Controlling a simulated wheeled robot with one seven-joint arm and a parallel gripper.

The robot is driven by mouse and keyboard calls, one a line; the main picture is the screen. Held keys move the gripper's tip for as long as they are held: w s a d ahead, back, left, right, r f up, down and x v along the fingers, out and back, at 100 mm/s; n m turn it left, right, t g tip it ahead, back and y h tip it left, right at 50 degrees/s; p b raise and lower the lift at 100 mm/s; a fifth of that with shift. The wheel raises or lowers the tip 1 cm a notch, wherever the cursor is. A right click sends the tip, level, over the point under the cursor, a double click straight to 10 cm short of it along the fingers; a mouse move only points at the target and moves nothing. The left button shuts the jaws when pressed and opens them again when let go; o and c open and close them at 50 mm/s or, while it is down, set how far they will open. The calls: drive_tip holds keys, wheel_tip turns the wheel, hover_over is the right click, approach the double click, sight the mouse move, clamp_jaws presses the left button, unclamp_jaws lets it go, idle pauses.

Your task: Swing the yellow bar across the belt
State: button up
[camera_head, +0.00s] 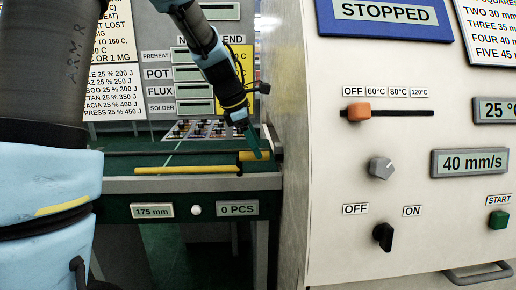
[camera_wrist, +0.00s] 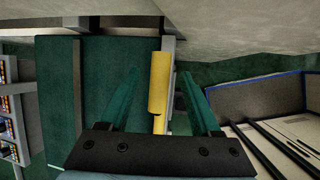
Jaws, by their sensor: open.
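A long thin yellow bar (camera_head: 190,170) lies along the front rail of the green belt in the head view. A thicker yellow piece (camera_head: 253,156) is at the right end of the belt, close to the machine. In the wrist view the thick yellow piece (camera_wrist: 159,83) lies between my fingers, with a thinner yellow strip (camera_wrist: 158,125) below it. I cannot tell whether these parts are joined. My gripper (camera_head: 257,146) points down by the thick piece. In the wrist view my gripper (camera_wrist: 161,76) is open, its green fingers on either side of the piece, with no clear contact.
The green belt (camera_wrist: 105,70) is clear left of the yellow piece in the wrist view. The machine's control panel (camera_head: 335,200) stands close on the right, with an orange slider (camera_head: 358,112) and knobs. A grey front rail (camera_head: 190,183) edges the belt.

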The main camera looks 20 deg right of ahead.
drive_tip(key=shift+x, duration=1.25)
drive_tip(key=shift+c, duration=0.3)
clamp_jaws()
